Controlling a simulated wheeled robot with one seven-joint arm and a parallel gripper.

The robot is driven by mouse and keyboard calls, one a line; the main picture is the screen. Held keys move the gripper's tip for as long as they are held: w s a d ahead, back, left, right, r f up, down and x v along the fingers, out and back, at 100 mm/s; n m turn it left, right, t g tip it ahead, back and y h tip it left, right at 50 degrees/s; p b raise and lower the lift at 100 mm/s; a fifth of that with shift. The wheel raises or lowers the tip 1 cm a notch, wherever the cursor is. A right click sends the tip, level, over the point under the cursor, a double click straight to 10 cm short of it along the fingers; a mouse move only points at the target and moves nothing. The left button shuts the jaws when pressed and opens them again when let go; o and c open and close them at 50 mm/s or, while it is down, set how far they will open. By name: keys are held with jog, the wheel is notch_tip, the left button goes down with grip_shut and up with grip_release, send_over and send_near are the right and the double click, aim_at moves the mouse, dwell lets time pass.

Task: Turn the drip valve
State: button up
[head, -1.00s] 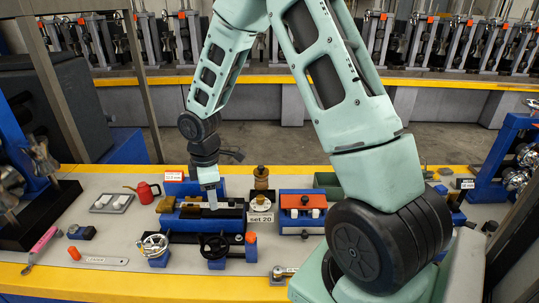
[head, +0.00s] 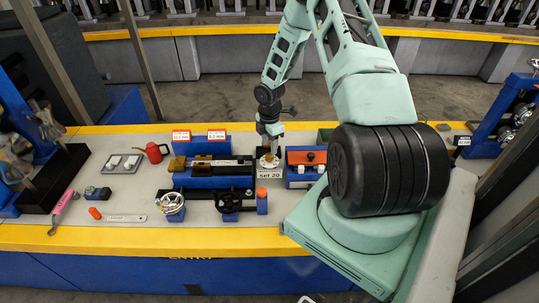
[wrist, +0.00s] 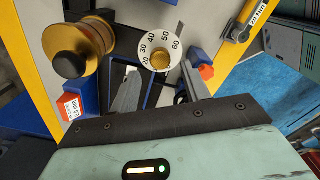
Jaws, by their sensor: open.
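The drip valve appears to be the brass knob (wrist: 160,61) at the middle of a white dial (wrist: 146,80), marked from 20 to 60. In the head view it is small and partly hidden by my gripper (head: 269,148), which is over the oiler spot just behind the "set 20" label (head: 270,176). In the wrist view my gripper (wrist: 162,92) has its fingers apart, with the knob beyond their tips, between their lines. Nothing is held. Contact with the knob cannot be told. A brass cylinder with a black cap (wrist: 78,56) stands beside the dial.
A blue fixture (head: 213,182) lies left of my gripper, a red-topped blue block (head: 306,157) right. A red can (head: 154,152) stands farther left.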

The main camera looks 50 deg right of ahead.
aim_at(270, 155)
notch_tip(270, 155, down, 4)
jog(key=b, duration=0.2)
jog(key=shift+r+b, duration=0.1)
jog(key=shift+b, duration=0.3)
jog(key=shift+r, duration=0.1)
jog(key=shift+c, duration=0.4)
jog(key=c, duration=0.7)
